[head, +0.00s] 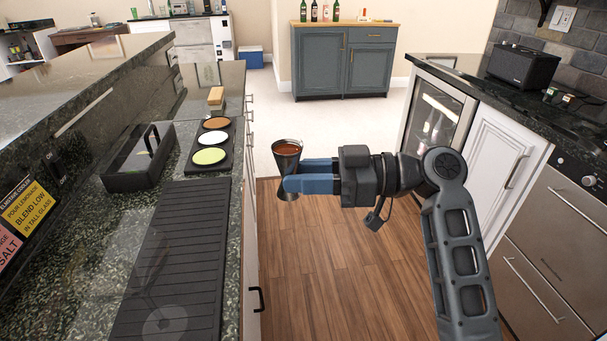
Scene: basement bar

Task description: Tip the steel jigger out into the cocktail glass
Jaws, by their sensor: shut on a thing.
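The steel jigger (287,160) is upright in my gripper (292,176), its wide cup up and filled with orange-brown liquid. The blue fingers are shut around its narrow middle, and its lower end shows just below them. My gripper holds it above the wood floor, just right of the left counter's edge. A faint, clear round shape (165,321) on the near end of the black ribbed mat (180,250) looks like the cocktail glass. It is hard to make out against the mat. The jigger is well beyond it and to its right.
A tray with three colored rounds (210,139) and a black open caddy (122,181) stand farther along the left counter. A raised ledge (75,75) runs behind them. The right counter (480,88) holds a black speaker (523,68). The aisle floor (330,270) is clear.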

